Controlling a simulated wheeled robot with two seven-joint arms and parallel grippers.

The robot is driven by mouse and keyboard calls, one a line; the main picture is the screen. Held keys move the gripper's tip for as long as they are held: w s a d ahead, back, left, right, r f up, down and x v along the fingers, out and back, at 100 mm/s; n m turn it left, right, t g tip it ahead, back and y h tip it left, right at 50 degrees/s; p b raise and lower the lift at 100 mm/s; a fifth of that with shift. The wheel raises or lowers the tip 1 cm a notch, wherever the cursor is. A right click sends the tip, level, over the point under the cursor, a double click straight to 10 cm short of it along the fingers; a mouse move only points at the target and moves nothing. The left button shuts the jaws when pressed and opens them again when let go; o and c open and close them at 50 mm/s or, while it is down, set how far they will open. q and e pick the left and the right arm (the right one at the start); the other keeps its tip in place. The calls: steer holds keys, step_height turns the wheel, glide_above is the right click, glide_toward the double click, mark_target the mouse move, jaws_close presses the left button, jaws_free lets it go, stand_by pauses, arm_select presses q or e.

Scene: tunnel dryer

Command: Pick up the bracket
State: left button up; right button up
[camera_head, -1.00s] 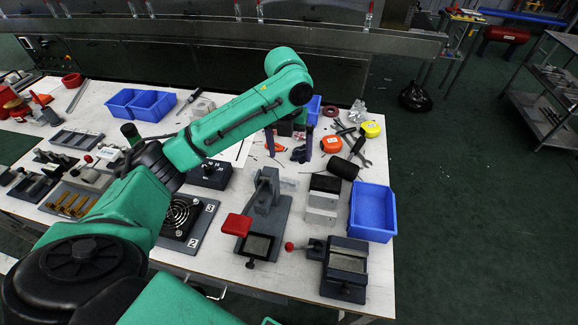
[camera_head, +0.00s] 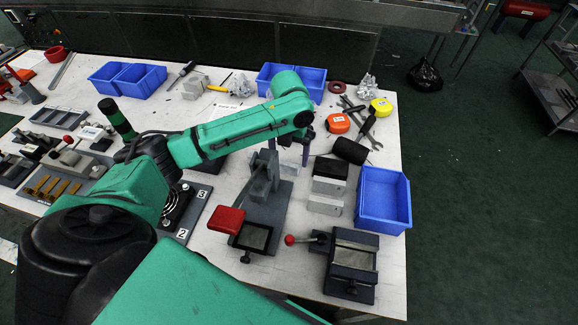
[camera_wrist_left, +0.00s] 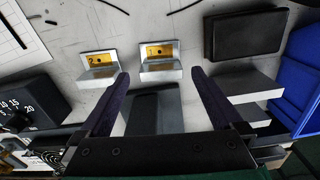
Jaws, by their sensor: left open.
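Two light L-shaped brackets show in the left wrist view, each with a yellow numbered label. Bracket 1 (camera_wrist_left: 160,72) sits on the white table between and just beyond my left fingertips. Bracket 2 (camera_wrist_left: 98,80) sits to its left, by the left finger. My left gripper (camera_wrist_left: 160,77) is open, with dark purple fingers and nothing held. In the head view my left gripper (camera_head: 294,150) hangs behind the grey toggle clamp, pointing down. My green arm hides much of that area, and I cannot make out the brackets there. My right gripper is not in view.
The grey toggle clamp (camera_head: 262,185) with a red handle stands in front of the gripper.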

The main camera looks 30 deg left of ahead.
mark_target(289, 163)
arm_select(q)
step_height(289, 163, down, 4)
steer(key=shift+s+r, duration=0.1)
steer(key=c, duration=1.4)
steer(key=shift+r, duration=0.1)
step_height(289, 163, up, 20)
steer(key=p, duration=0.1)
